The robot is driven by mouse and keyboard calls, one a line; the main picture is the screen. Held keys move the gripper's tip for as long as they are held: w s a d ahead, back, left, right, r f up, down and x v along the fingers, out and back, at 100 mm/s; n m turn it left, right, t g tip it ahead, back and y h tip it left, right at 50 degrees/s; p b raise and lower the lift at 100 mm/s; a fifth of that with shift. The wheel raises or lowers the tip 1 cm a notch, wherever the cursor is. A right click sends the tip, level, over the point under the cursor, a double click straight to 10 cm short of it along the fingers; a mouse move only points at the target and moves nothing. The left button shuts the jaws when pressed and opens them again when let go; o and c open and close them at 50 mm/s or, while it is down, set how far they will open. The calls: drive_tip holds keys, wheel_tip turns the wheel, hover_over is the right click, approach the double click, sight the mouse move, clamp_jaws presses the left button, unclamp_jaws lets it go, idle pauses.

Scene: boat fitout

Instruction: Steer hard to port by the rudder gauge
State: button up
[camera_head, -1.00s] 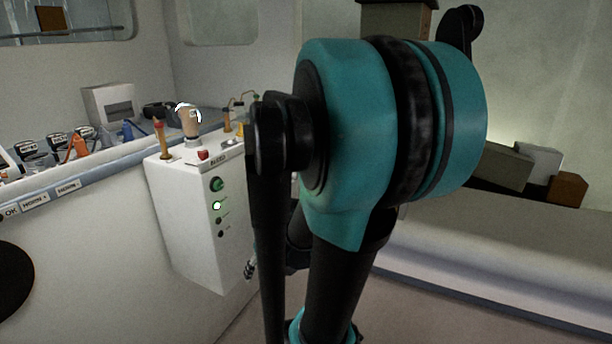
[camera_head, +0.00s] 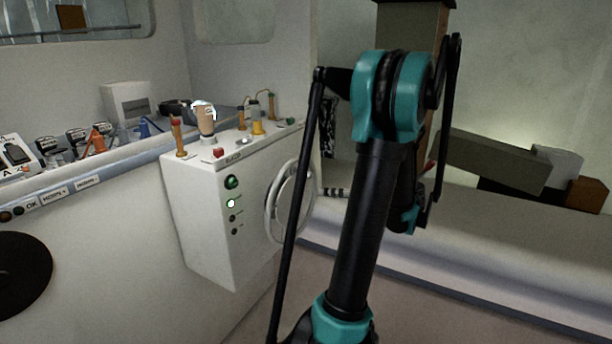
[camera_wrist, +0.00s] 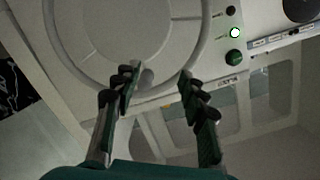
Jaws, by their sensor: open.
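A pale steering wheel (camera_head: 271,215) stands upright on the right side of the white control box (camera_head: 205,260), partly hidden by my arm in the head view. In the wrist view, the wheel's round rim (camera_wrist: 52,30) fills the upper left. My gripper (camera_wrist: 158,74) is open, with its two fingertips apart at the lower part of the rim. I cannot tell whether either finger touches it. A short grey stub shows beside the left fingertip. In the head view my gripper is mostly hidden behind my arm. I cannot make out a rudder gauge in either view.
The box has a lit green lamp (camera_head: 231,203) and a green button (camera_head: 231,182) on its front. A beige lever (camera_head: 206,122), an orange-topped post (camera_head: 178,138) and a red button (camera_head: 219,153) stand on top. A long pale bench (camera_head: 500,235) runs along the right.

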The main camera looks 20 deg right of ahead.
sight(306, 174)
drive_tip(key=s+d+r+n+t, duration=0.1)
drive_tip(key=s+d+r+t, duration=0.1)
drive_tip(key=d, duration=0.5)
drive_tip(key=x, duration=0.5)
drive_tip(key=r+x, duration=0.1)
drive_tip(key=x, duration=1.1)
drive_tip(key=shift+a+r, duration=0.15)
drive_tip(key=shift+a, duration=0.15)
clamp_jaws()
